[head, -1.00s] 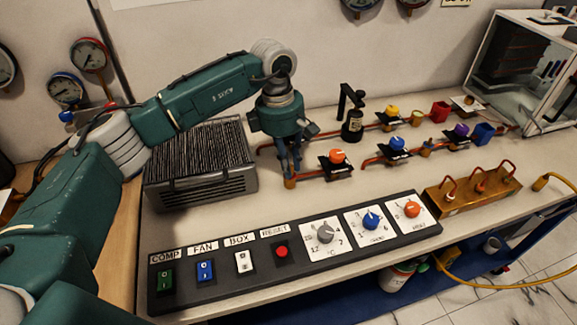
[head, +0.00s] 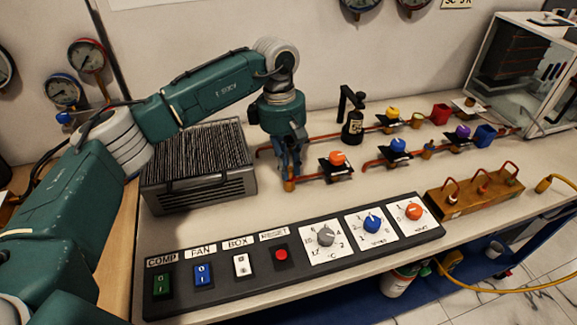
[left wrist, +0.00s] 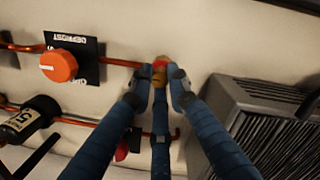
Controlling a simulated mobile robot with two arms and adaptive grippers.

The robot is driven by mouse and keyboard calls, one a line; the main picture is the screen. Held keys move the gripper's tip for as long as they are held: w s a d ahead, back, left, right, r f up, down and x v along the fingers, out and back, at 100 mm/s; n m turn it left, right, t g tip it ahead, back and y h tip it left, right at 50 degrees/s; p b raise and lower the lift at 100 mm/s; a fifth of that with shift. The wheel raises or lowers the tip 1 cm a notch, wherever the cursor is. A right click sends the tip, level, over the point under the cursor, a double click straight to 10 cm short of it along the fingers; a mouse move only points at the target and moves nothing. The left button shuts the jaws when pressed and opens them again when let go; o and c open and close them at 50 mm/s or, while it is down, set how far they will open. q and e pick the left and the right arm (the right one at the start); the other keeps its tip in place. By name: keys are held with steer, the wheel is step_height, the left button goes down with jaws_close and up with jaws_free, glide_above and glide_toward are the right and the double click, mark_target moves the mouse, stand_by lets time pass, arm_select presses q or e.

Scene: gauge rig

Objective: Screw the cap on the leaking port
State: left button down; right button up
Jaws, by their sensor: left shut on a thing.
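My left gripper (head: 289,180) points down at the left end of the copper pipe with the orange valve (head: 338,159). In the left wrist view its fingers (left wrist: 160,80) are shut around a small brass piece (left wrist: 160,66), which looks like the cap on the pipe's end port. The brass also shows below the fingertips in the head view (head: 290,186). The fingers hide most of it, so I cannot tell cap from port or how far the cap is on. The orange valve also shows in the left wrist view (left wrist: 59,65). My right gripper is not in view.
A grey finned unit (head: 200,165) stands close to the left of the gripper. A black bottle (head: 353,125) stands behind the pipe. A switch panel (head: 225,285) lies in front, and a brass manifold (head: 475,194) is at the right. Bench between pipe and panel is clear.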

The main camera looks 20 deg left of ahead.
arm_select(q)
steer(key=c, duration=2)
jaws_free()
steer(key=shift+s+d+f, duration=0.15)
steer(key=shift+s+f, duration=0.1)
steer(key=shift+s, duration=0.05)
steer(key=shift+o, duration=0.9)
steer(key=shift+r, duration=0.2)
steer(key=o, duration=0.6)
steer(key=shift+w, duration=0.1)
steer(key=shift+r, duration=0.15)
